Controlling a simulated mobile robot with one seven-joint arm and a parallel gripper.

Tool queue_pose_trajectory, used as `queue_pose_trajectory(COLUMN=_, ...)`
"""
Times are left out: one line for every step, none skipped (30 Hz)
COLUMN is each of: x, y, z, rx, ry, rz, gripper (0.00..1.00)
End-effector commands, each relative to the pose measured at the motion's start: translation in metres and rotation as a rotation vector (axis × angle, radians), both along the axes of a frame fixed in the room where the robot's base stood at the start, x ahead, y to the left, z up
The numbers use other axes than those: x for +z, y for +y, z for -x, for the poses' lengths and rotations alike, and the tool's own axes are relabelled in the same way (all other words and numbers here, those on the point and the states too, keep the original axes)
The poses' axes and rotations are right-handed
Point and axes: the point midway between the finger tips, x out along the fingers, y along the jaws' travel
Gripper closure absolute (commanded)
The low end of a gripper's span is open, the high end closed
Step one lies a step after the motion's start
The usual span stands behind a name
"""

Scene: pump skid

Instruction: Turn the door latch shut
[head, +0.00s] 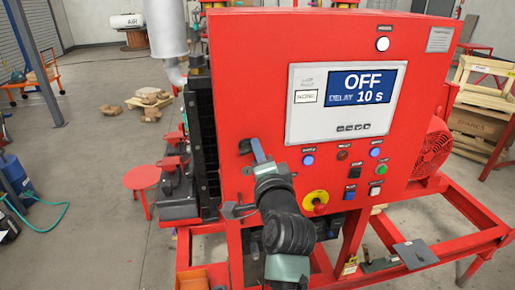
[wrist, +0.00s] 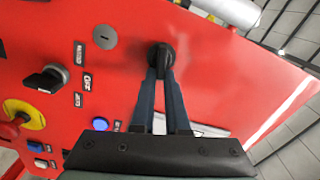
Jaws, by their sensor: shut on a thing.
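The door latch is a small black knob (wrist: 161,54) on the red panel door, at the top middle of the wrist view. In the head view the latch (head: 245,146) shows as a dark bit at the left of the red door (head: 240,60). My gripper (wrist: 161,78) has its two blue-grey fingers closed on the latch, one on each side. In the head view my gripper (head: 257,150) reaches up to the door's left side, and my arm covers part of the lower panel. The fingers hide part of the latch, so its exact angle is hard to tell.
A display (head: 345,102) reads OFF, DELAY 10 s. A red stop button on a yellow ring (head: 317,202) is just right of my wrist. A black rotary switch (wrist: 45,79) and a round keyhole lock (wrist: 105,37) sit left of the latch. Red frame rails (head: 450,250) stand low in front.

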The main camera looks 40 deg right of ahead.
Motion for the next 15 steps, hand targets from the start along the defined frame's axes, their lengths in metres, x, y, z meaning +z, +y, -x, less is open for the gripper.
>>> queue_pose_trajectory(x=-0.0052, y=0.003, z=-0.0025, rx=0.008, ry=-0.008, rz=-0.036, gripper=1.0)
queue_pose_trajectory(x=-0.0055, y=0.003, z=-0.0026, rx=0.008, ry=-0.019, rz=-0.055, gripper=1.0)
queue_pose_trajectory(x=-0.0058, y=0.003, z=-0.0026, rx=0.008, ry=-0.035, rz=-0.078, gripper=1.0)
queue_pose_trajectory(x=-0.0061, y=0.0029, z=-0.0025, rx=0.008, ry=-0.045, rz=-0.095, gripper=1.0)
queue_pose_trajectory(x=-0.0064, y=0.0027, z=-0.0022, rx=0.008, ry=-0.055, rz=-0.112, gripper=1.0)
queue_pose_trajectory(x=-0.0067, y=0.0029, z=-0.0024, rx=0.008, ry=-0.067, rz=-0.131, gripper=1.0)
queue_pose_trajectory(x=-0.0068, y=0.0031, z=-0.0026, rx=0.009, ry=-0.075, rz=-0.145, gripper=1.0)
queue_pose_trajectory(x=-0.007, y=0.0032, z=-0.0027, rx=0.01, ry=-0.084, rz=-0.157, gripper=1.0)
queue_pose_trajectory(x=-0.0073, y=0.0031, z=-0.0026, rx=0.009, ry=-0.094, rz=-0.172, gripper=1.0)
queue_pose_trajectory(x=-0.0076, y=0.0029, z=-0.0024, rx=0.009, ry=-0.1, rz=-0.184, gripper=1.0)
queue_pose_trajectory(x=-0.0077, y=0.0027, z=-0.0023, rx=0.008, ry=-0.105, rz=-0.193, gripper=1.0)
queue_pose_trajectory(x=-0.0079, y=0.0027, z=-0.0022, rx=0.008, ry=-0.113, rz=-0.204, gripper=1.0)
queue_pose_trajectory(x=-0.0079, y=0.0028, z=-0.0023, rx=0.009, ry=-0.118, rz=-0.212, gripper=1.0)
queue_pose_trajectory(x=-0.0081, y=0.0028, z=-0.0025, rx=0.009, ry=-0.122, rz=-0.218, gripper=1.0)
queue_pose_trajectory(x=-0.0081, y=0.003, z=-0.0026, rx=0.009, ry=-0.126, rz=-0.225, gripper=1.0)
